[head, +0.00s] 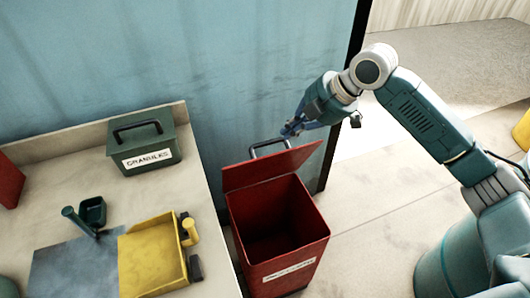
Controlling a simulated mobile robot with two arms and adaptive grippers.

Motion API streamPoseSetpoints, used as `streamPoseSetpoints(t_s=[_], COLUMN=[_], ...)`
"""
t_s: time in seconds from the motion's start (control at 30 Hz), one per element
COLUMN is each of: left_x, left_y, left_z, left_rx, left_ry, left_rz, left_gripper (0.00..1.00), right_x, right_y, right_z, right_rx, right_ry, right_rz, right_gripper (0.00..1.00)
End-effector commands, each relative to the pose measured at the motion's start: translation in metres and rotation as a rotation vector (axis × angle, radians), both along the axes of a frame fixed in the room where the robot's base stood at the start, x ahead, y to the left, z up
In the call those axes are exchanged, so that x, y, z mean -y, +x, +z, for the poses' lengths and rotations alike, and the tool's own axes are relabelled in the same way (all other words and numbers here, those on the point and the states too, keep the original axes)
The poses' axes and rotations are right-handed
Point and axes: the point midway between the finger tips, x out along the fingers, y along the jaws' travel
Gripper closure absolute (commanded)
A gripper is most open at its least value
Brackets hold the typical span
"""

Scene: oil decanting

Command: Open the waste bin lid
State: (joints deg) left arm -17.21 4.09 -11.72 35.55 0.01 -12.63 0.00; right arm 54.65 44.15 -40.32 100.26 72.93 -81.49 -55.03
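The red waste bin (318,226) stands on the floor right of the bench, with a white label on its front. Its red lid (268,168) is raised at the back, and the dark inside of the bin shows. A grey bar handle (256,148) is on the lid's upper edge. My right gripper (290,130) reaches in from the upper right, with its blue fingers at the right end of this handle. Whether the fingers grip the handle or only touch it is too small to tell. My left gripper is out of view.
A bench on the left holds a green box labelled granules (150,158), a yellow tray (150,262), a small dark green scoop (92,211) and a blue-grey mat (72,272). A blue wall (240,70) rises close behind the bin. Open floor (375,235) lies right of the bin.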

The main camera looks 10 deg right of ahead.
Motion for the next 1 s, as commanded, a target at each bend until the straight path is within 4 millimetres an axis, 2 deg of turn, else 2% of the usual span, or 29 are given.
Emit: streamPoseSetpoints(t_s=[0.17, 0.6, 0.77, 1.0], left_x=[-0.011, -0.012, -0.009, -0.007], left_y=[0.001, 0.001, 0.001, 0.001], left_z=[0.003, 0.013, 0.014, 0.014], left_rx=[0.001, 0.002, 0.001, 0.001], left_ry=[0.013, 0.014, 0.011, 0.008], left_rz=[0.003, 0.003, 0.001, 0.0], left_gripper=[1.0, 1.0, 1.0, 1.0], right_x=[-0.007, -0.039, -0.043, -0.044], right_y=[0.003, 0.029, 0.033, 0.034], right_z=[-0.01, -0.07, -0.079, -0.081], right_rx=[-0.01, -0.008, -0.006, -0.006], right_ry=[0.01, 0.008, 0.008, 0.007], right_rz=[0.002, 0.003, 0.002, 0.002], right_gripper=[1.0, 1.0, 1.0, 1.0])
